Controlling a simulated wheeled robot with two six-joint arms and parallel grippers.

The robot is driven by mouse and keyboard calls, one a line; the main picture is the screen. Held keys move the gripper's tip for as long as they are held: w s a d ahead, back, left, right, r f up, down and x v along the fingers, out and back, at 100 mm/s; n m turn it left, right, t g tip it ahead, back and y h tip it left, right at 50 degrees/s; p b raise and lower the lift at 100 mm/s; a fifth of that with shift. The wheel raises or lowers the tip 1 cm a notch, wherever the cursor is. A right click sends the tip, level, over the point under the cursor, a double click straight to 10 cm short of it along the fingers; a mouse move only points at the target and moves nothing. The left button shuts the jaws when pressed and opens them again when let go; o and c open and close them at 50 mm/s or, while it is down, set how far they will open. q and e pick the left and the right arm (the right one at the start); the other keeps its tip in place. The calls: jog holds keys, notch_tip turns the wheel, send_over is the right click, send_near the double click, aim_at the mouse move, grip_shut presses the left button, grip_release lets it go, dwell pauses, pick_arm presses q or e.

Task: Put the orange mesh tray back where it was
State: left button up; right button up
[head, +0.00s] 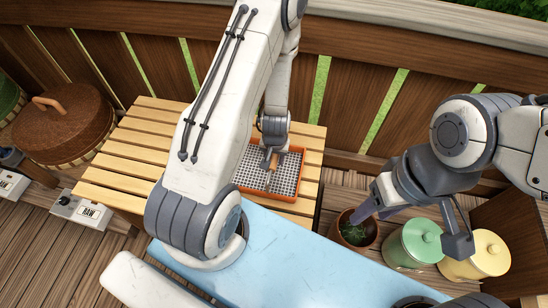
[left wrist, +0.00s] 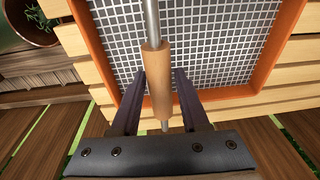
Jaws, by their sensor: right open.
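The orange mesh tray (head: 243,188) is over the slatted wooden table, with its orange rim and grey mesh showing. I cannot tell whether it touches the slats. In the left wrist view its rim (left wrist: 93,62) surrounds the mesh, and a metal rod with a wooden grip (left wrist: 158,85) runs above the mesh. My left gripper (head: 272,162) is above the tray, its fingers (left wrist: 158,78) on both sides of the wooden grip and seemingly shut on it. My right gripper (head: 412,226) is open and empty at the right, above the plant pot and canisters.
The slatted table (head: 115,182) has bare slats left of the tray. A blue surface (head: 300,262) lies in front. A plant pot (head: 355,232), green canister (head: 412,245) and yellow canister (head: 478,257) stand right.

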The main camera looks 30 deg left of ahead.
pick_arm(q)
jog(key=shift+o, duration=0.5)
